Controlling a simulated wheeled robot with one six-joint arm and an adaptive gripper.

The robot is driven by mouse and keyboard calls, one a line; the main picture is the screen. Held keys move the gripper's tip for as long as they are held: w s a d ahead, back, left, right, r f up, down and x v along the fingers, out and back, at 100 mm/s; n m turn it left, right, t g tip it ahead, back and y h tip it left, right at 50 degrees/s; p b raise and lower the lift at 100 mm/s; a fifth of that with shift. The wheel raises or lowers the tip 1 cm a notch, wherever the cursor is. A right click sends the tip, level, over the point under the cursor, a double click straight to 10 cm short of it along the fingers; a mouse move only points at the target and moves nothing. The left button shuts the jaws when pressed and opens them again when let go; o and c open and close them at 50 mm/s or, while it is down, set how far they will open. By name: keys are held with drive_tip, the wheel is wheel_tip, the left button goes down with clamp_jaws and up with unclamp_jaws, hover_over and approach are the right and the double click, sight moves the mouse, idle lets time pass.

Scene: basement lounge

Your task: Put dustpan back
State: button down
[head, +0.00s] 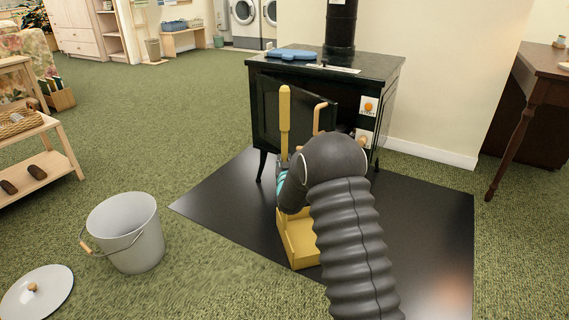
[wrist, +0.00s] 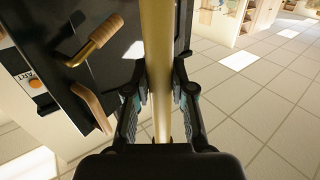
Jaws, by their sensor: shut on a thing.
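The yellow dustpan shows in the head view, with its upright handle (head: 285,108) rising in front of the black stove and its pan (head: 300,243) low over the dark floor plate. My gripper (head: 282,181) is shut on the long handle, partly hidden behind my arm. In the wrist view the yellow handle (wrist: 158,45) runs between the two fingers of my gripper (wrist: 160,85). I cannot tell whether the pan touches the plate.
The black stove (head: 270,115) stands just beyond, with a wooden-gripped handle (head: 320,117) close by the dustpan. A dark plate (head: 430,225) lies under it. A grey bucket (head: 127,238) and white lid (head: 38,295) are at left. Green carpet (head: 150,120) is open at back left.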

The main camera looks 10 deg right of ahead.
drive_tip(key=shift+f, duration=0.25)
drive_tip(key=c, duration=1)
unclamp_jaws()
